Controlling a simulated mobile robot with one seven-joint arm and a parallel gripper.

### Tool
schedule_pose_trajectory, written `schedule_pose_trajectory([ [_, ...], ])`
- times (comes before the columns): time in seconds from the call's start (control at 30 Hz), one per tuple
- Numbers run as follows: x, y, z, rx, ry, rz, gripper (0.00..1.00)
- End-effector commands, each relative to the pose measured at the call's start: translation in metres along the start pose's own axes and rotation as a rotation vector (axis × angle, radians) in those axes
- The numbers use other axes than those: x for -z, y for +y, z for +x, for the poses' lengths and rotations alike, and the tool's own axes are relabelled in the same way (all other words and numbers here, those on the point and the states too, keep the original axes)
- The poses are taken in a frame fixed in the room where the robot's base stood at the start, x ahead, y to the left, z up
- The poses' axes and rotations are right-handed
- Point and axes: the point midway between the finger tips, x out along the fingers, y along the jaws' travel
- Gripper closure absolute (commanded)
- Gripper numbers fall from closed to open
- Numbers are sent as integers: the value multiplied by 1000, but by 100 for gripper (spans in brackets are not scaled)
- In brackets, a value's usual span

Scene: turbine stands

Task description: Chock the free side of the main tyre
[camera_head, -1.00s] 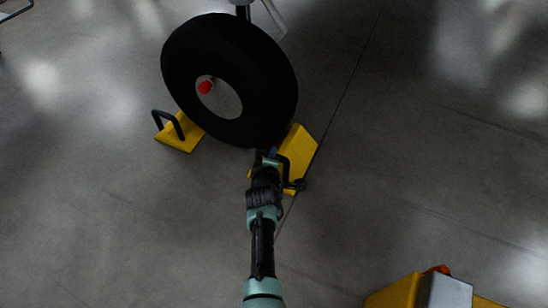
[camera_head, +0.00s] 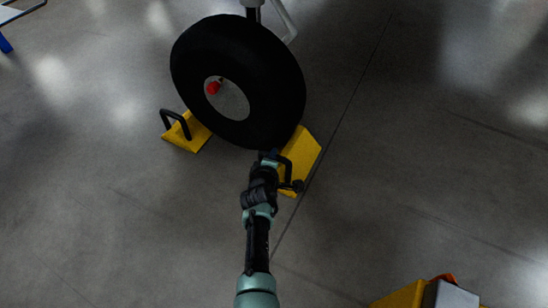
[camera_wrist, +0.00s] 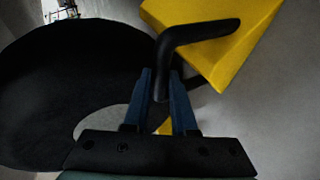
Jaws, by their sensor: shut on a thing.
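The main tyre (camera_head: 190,62) stands upright on the floor, a black wheel with a pale hub and a red cap. A yellow chock (camera_head: 306,150) with a black handle sits against or very near the tyre's lower right side; the exact contact is hidden. My gripper (camera_head: 273,157) is shut on this chock's handle, which shows between the blue fingers in the wrist view (camera_wrist: 162,88). The tyre (camera_wrist: 50,95) fills the left of the wrist view and the yellow chock (camera_wrist: 215,50) its upper right. A second yellow chock (camera_head: 190,136) with a black handle lies at the tyre's left side.
A strut (camera_head: 253,12) rises above the tyre. A yellow item with a grey top (camera_head: 455,295) stands at the bottom right. A blue-legged stand (camera_head: 6,44) shows at the top left corner. The grey floor on the right is clear.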

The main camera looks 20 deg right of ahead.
Motion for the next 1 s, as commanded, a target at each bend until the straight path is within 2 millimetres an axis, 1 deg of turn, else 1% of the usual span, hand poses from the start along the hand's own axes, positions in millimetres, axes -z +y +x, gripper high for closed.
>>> schedule_pose_trajectory([
  [0.03, 18, 6, -2, -15, 32, -7, 100],
  [0.17, 18, 6, -2, -16, 33, -6, 100],
  [0.2, 18, 6, -2, -16, 33, -6, 74],
  [0.27, 18, 6, -2, -16, 32, -7, 63],
  [0.3, 17, 6, -2, -15, 30, -6, 55],
  [0.4, 14, 4, -1, -11, 25, -5, 40],
  [0.6, 10, 2, -1, -7, 18, -5, 40],
  [0.63, 8, -3, -1, 2, 14, -3, 35],
  [0.77, 8, -2, -1, 1, 13, -3, 12],
  [0.8, 8, -1, -1, 0, 13, -3, 4],
  [0.83, 8, -1, -1, -1, 13, -4, 0],
  [1.0, 8, 0, -1, -2, 13, -4, 0],
])
